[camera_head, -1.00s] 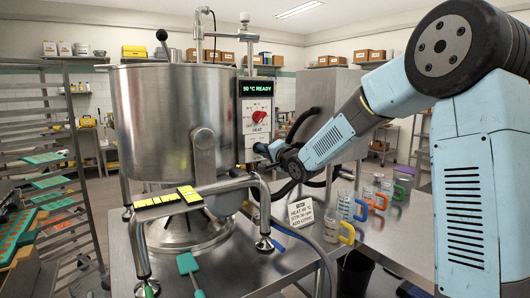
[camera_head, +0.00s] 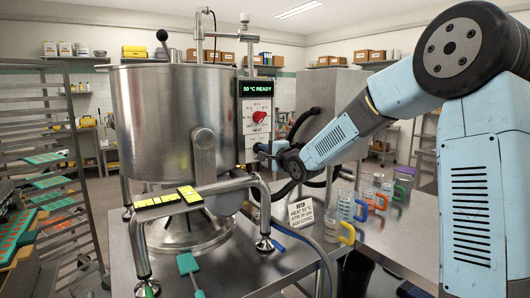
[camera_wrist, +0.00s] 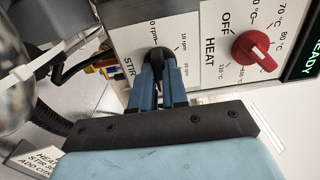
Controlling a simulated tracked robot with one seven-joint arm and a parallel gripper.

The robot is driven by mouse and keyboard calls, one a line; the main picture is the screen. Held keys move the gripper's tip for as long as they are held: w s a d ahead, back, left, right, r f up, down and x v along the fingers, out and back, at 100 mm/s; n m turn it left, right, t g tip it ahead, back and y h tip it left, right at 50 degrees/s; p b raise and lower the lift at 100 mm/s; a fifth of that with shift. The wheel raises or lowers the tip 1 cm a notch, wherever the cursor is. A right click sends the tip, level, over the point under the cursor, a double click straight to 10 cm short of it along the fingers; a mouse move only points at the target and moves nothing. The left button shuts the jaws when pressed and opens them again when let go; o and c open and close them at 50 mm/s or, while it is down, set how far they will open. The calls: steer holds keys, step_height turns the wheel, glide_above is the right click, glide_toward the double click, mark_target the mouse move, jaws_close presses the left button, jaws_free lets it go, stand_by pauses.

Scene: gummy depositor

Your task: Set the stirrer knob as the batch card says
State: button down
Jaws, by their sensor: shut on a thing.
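The black stirrer knob (camera_wrist: 156,54) is on the white STIR panel in the wrist view. My gripper (camera_wrist: 157,72) has its blue fingers on either side of the knob and is shut on it. Marks reading 0, 10 and 20 rpm show around it; the fingers hide part of the scale, and I cannot tell the knob's exact setting. In the head view my gripper (camera_head: 263,148) is at the lower control panel and the knob is hidden. The batch card (camera_head: 302,213) stands on the table; its small print seems to include heat, stir 30 rpm and citric.
The red heat knob (camera_head: 259,116) sits above, under a display (camera_head: 257,87) reading 50 °C READY. The steel kettle (camera_head: 160,120) is left of the panel. Measuring jugs with coloured handles, one yellow (camera_head: 347,233), stand on the table to the right.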

steer(key=shift+w+d+f, duration=0.1)
steer(key=shift+d+f, duration=0.2)
steer(key=c, duration=1.5)
jaws_free()
steer(key=o, duration=0.4)
steer(key=shift+a+r, duration=0.1)
steer(key=shift+r, duration=0.05)
steer(key=shift+c, duration=0.2)
steer(key=v, duration=1.3)
steer(key=shift+s+d, duration=0.25)
steer(key=shift+s, duration=0.1)
